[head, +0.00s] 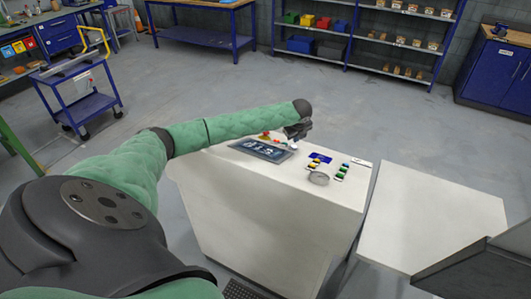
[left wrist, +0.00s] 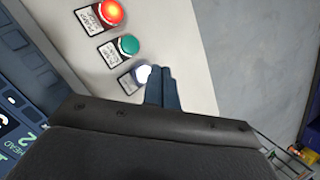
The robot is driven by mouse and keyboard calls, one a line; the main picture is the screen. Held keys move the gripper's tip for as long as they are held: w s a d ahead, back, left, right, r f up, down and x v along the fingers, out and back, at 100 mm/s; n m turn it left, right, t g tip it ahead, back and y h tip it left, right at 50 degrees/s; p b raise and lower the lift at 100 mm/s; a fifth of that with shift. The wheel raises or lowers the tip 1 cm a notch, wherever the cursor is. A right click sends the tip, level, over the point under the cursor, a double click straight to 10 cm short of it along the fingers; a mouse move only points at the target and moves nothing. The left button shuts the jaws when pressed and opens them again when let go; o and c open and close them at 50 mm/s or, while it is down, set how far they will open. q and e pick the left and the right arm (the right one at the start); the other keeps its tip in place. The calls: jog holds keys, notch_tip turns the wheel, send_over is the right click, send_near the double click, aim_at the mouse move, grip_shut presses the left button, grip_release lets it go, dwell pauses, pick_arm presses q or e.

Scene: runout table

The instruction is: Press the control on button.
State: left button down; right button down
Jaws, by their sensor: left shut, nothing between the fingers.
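In the left wrist view, a column of round buttons sits on a pale panel: a lit red button (left wrist: 111,12), a green button (left wrist: 128,44) and a lit white button (left wrist: 142,73). Each has a dark label plate; the lettering is too small to read surely. My left gripper (left wrist: 163,72) is shut and empty, its fingertips right beside the white button and partly over its edge. I cannot tell whether they touch it. In the head view, my left gripper (head: 298,132) is over the back of the white console (head: 285,205), and the arm hides part of it.
A tilted touchscreen (head: 262,150) lies just left of my gripper. A lower white block (head: 432,215) stands to the right. Shelves (head: 365,35) stand far behind; the floor between is clear.

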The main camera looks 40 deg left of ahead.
pick_arm(q)
jog(key=shift+w+r, duration=0.1)
jog(key=shift+r, duration=0.1)
jog(key=r+p, duration=0.1)
jog(key=w+r+p, duration=0.1)
jog(key=r, duration=0.1)
jog(key=w+r+p, duration=0.1)
jog(key=r+p, duration=0.1)
jog(key=shift+w+a+r, duration=0.2)
jog(key=shift+a, duration=0.15)
dwell(0.4)
dwell(1.0)
